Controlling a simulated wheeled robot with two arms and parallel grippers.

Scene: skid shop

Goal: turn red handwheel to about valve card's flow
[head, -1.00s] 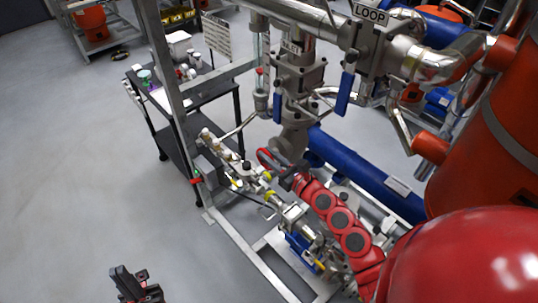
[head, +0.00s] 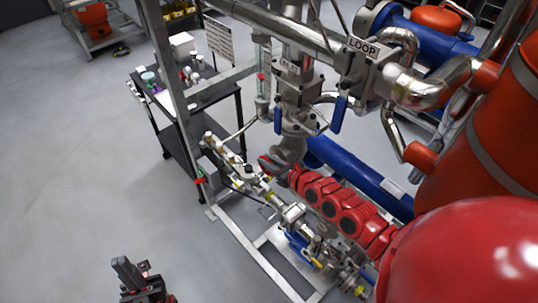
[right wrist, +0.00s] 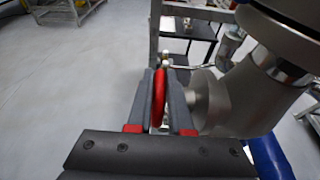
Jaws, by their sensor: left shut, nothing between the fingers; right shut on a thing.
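The red handwheel (head: 267,164) sits at the lower end of the vertical steel pipe in the head view, mostly hidden by my right arm. In the right wrist view the handwheel (right wrist: 159,98) shows edge-on between the fingers of my right gripper (right wrist: 160,92), which is shut on its rim. My left gripper (head: 128,272) is shut and empty over the floor at the lower left, far from the wheel. A glass flow tube (head: 263,75) with a red mark stands left of the pipe. A white printed card (head: 218,40) hangs behind the frame; its text is too small to read.
A steel skid frame (head: 178,95) stands left of the pipework. Blue-handled valves (head: 338,113) hang close above the wheel. Brass and steel fittings (head: 235,172) run below. A dark cart (head: 215,92) with small items stands behind. The floor at left is clear.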

